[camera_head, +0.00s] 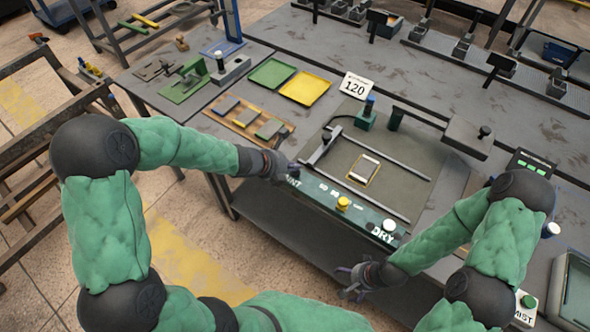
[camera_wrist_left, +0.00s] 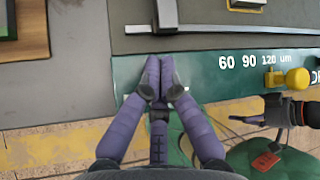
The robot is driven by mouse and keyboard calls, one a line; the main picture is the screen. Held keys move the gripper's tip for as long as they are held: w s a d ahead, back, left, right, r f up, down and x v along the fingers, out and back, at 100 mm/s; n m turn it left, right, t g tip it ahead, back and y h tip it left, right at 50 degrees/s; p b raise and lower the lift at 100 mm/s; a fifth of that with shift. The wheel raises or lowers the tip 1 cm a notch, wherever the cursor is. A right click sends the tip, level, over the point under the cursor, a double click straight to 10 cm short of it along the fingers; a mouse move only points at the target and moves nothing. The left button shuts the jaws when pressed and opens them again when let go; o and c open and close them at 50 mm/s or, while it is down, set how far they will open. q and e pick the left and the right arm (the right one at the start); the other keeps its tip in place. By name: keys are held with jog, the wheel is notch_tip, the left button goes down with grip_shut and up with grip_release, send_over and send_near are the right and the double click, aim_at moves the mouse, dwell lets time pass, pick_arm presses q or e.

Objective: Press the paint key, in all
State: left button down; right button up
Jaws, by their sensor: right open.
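The green control strip (camera_head: 318,196) runs along the front of the coating station. The paint key is at its left end, where the label shows only "INT"; my left gripper (camera_head: 291,172) covers most of that spot. In the left wrist view its purple fingers (camera_wrist_left: 162,82) are together over the strip (camera_wrist_left: 215,82), with a small whitish patch beside the tips. I cannot tell whether they touch or press the key. My right gripper (camera_head: 352,284) is open and empty, in front of the strip's right end.
A yellow knob (camera_head: 343,203) is mid-strip by the "60 90 120 um" marks. A white key (camera_head: 389,226) stands by "DRY". A framed panel (camera_head: 363,170) lies between two rails. Green and yellow trays (camera_head: 305,88) lie further back.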

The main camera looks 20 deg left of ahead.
pick_arm(q)
jog(key=shift+f, duration=0.15)
dwell(0.5)
jog(key=shift+r+p, duration=0.8)
jog(key=shift+r, duration=0.2)
notch_tip(320, 180, up, 5)
jog(key=p, duration=0.4)
jog(key=shift+p, duration=0.35)
dwell(0.3)
